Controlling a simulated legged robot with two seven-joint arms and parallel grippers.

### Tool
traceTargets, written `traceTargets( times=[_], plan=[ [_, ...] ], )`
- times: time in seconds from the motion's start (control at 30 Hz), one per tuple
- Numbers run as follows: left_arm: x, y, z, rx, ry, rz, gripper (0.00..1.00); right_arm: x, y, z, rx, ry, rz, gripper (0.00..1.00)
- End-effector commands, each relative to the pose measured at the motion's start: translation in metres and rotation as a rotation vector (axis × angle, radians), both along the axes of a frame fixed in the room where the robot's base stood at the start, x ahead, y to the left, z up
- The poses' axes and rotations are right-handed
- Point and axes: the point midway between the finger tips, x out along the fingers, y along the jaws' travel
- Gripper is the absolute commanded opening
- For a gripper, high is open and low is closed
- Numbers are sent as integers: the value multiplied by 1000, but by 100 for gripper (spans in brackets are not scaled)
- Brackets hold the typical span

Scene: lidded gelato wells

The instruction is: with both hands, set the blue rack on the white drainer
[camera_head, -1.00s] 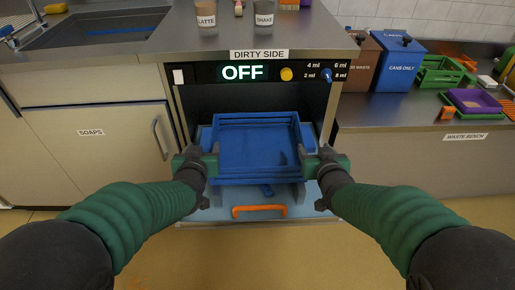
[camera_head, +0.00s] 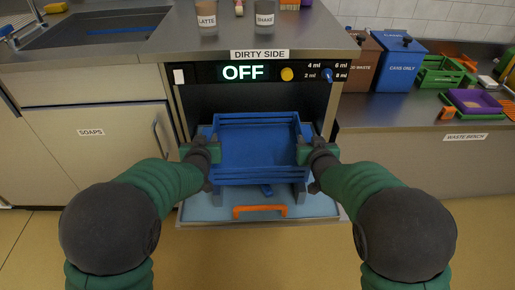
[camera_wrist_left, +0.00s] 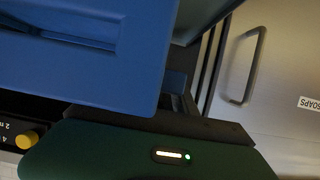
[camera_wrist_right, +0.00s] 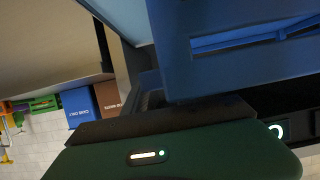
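The blue rack (camera_head: 255,150) is a slatted open crate, and I see no load in it. It sits level at the mouth of the open washer, above the lowered door. My left gripper (camera_head: 210,153) is at the rack's left side wall, and my right gripper (camera_head: 308,154) is at its right side wall. In the left wrist view the rack's wall (camera_wrist_left: 130,60) is right beside a dark finger, and likewise the wall (camera_wrist_right: 175,50) in the right wrist view. The other fingers are hidden, so closure on the walls is unclear. I see no white drainer.
The washer door (camera_head: 300,210) is down, with an orange handle (camera_head: 260,212). The washer panel (camera_head: 245,73) reads OFF. Cups (camera_head: 207,20) stand on the counter above. The waste bench (camera_head: 400,110) at the right holds bins and crates. Floor is clear below.

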Motion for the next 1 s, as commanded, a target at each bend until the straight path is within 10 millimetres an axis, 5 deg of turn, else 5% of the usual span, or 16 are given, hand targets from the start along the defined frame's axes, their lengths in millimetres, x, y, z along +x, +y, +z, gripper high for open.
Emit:
traceTargets(
  times=[0.23, 0.73, 1.0],
  plan=[
    [0, 0, 0, 0, 0, 0, 0, 0, 0, 0, 0, 0, 0, 0],
    [0, 0, 3, 0, -2, 0, 0, 0, 0, 3, 0, -2, 0, 0],
    [0, 0, 37, 0, -3, 0, 0, 0, 0, 37, 0, -2, 0, 0]
  ],
)
